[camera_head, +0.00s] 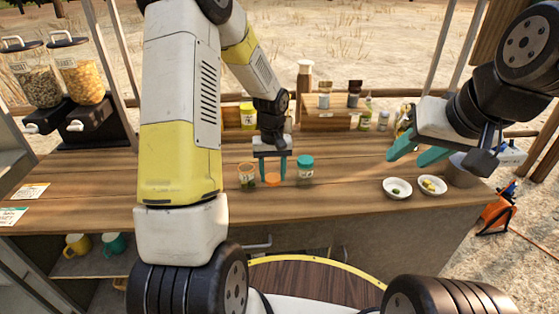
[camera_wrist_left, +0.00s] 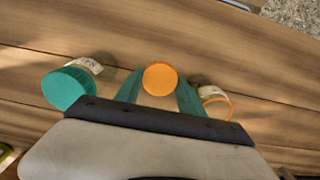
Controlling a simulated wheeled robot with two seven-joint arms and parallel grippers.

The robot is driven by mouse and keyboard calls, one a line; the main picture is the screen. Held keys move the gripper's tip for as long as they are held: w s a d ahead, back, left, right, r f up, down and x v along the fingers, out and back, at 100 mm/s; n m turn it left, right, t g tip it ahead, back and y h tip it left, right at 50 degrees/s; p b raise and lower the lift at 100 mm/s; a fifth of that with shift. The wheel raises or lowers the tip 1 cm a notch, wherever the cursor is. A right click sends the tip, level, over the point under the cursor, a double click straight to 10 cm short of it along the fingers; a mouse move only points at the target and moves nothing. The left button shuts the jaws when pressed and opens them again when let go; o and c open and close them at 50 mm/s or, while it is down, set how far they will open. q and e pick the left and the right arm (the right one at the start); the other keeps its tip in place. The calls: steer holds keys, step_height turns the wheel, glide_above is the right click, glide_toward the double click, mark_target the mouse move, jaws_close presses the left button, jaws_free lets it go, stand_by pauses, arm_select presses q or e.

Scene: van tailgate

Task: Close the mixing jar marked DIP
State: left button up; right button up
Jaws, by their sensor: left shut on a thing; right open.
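My left gripper (camera_head: 271,179) is shut on an orange lid (camera_head: 272,180); the lid also shows between the fingertips in the left wrist view (camera_wrist_left: 160,78). I cannot tell if the lid touches the counter. Just left of it in the head view stands an open clear jar (camera_head: 247,178) with an orange rim and dark contents; it shows at right in the wrist view (camera_wrist_left: 216,106). A jar with a teal lid (camera_head: 305,168) stands closed on the other side. I cannot read DIP on either label. My right gripper (camera_head: 412,157) is open and empty above the counter's right side.
Two white bowls (camera_head: 397,188) (camera_head: 432,185) sit on the counter (camera_head: 340,190) at right. A wooden riser (camera_head: 335,121) with small jars and a tall brown flask (camera_head: 304,78) stands behind. Two dispensers (camera_head: 78,75) (camera_head: 36,78) stand at back left. The counter around the jars is clear.

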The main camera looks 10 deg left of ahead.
arm_select(q)
steer(key=s+d+r, duration=0.1)
steer(key=s+d, duration=0.4)
steer(key=s, duration=0.7)
steer(key=shift+d+r, duration=0.15)
steer(key=shift+d, duration=0.15)
steer(key=shift+w, duration=0.1)
